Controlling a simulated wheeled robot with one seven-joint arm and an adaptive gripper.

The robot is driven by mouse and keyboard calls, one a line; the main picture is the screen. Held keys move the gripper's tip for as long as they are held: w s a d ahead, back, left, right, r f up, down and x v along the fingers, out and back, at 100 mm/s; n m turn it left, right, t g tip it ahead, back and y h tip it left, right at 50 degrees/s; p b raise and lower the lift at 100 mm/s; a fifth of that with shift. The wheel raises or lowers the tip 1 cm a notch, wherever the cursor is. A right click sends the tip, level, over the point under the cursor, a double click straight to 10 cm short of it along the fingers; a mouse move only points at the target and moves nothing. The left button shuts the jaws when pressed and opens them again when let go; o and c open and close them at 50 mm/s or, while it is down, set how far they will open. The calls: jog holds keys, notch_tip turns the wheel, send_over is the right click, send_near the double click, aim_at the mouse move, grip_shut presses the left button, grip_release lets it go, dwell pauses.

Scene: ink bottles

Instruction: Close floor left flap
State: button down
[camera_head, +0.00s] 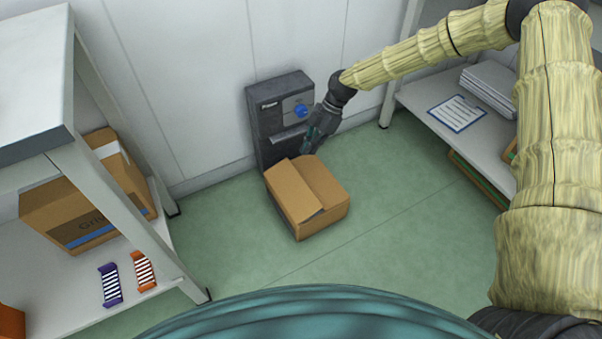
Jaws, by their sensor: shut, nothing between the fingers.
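A brown cardboard box (325,216) stands on the green floor in front of a dark grey machine. Its left flap (293,191) lies over the left part of the top, sloping, with a dark gap at its near right edge. The right part of the top (322,180) looks covered by another flap. My gripper (308,150) is shut and empty, just above the far edge of the box. I cannot tell whether it touches the box.
The grey machine (279,97) with a blue knob stands against the wall behind the box. A shelf (50,285) at left holds another carton (90,200). A shelf (425,105) at right holds a clipboard (457,113) and papers. The floor (400,215) right of the box is free.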

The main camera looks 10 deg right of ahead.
jog(key=shift+f+b, duration=0.5)
jog(key=shift+f, duration=0.2)
jog(key=b, duration=0.5)
send_over(295, 186)
jog(key=d, duration=0.1)
notch_tip(295, 186, down, 8)
jog(key=shift+w+f, duration=0.1)
jog(key=shift+f, duration=0.05)
jog(key=shift+w+d+f+b, duration=0.1)
jog(key=shift+d+f+b, duration=0.1)
jog(key=shift+f, duration=0.3)
jog(key=shift+w+d+f+b, duration=0.1)
jog(key=shift+d+f+b, duration=0.1)
jog(key=shift+f, duration=0.25)
jog(key=shift+d+f+b, duration=0.15)
jog(key=shift+f+b, duration=0.15)
jog(key=shift+f, duration=0.15)
jog(key=shift+d+p, duration=0.15)
jog(key=shift+p, duration=0.15)
